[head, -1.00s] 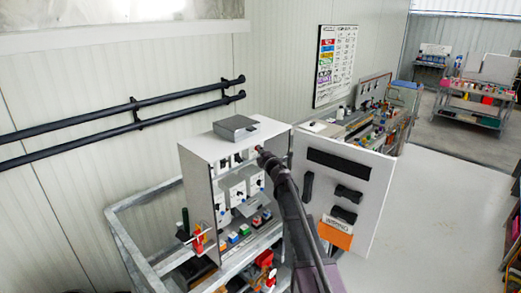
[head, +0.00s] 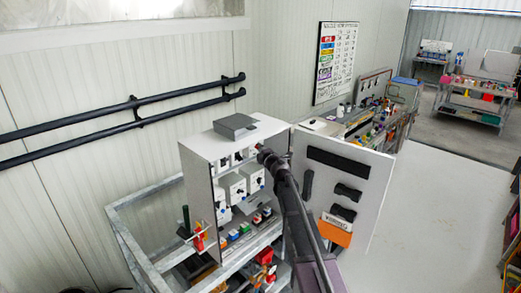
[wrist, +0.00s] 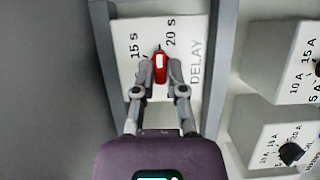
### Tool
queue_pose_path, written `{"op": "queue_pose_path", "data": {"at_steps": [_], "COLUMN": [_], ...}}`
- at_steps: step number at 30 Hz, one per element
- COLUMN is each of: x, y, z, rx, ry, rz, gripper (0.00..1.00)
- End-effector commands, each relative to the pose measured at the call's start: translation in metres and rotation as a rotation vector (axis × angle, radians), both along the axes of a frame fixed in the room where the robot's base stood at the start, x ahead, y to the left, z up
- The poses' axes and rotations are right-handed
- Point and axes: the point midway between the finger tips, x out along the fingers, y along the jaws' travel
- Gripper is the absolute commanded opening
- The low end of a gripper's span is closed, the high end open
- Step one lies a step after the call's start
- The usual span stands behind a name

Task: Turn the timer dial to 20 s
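The timer is a white box (wrist: 190,38) marked "15 s", "20 s" and "DELAY", its lettering turned sideways in the wrist view. The knob points up the picture, between the "15 s" and "20 s" labels. My gripper (wrist: 160,72) has one finger on each side of the knob and looks shut on it. In the head view my gripper (head: 264,157) reaches the upper right part of the cabinet; the dial is hidden there.
The grey cabinet (head: 196,165) stands open, with its door (head: 338,180) swung right beside my arm. Other white boxes with "10 A" and "15 A" labels (wrist: 280,60) and black knobs (wrist: 291,153) sit close to the timer. A grey frame edge (wrist: 222,70) runs alongside it.

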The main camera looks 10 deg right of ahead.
Motion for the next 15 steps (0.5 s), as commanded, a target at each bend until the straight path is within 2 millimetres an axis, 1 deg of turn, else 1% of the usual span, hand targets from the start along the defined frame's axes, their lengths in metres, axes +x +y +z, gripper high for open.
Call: {"op": "queue_pose_path", "data": {"at_steps": [1, 3, 15], "x": [0.0016, 0.0013, -0.0006], "y": [0.0003, 0.0002, -0.0005], "z": [0.0006, 0.0005, 0.0001], "rx": [0.001, 0.001, -0.001], "ry": [0.0, 0.0, 0.0], "rz": [0.0, 0.0, -0.001], "gripper": [0.3, 0.5, 0.5]}}
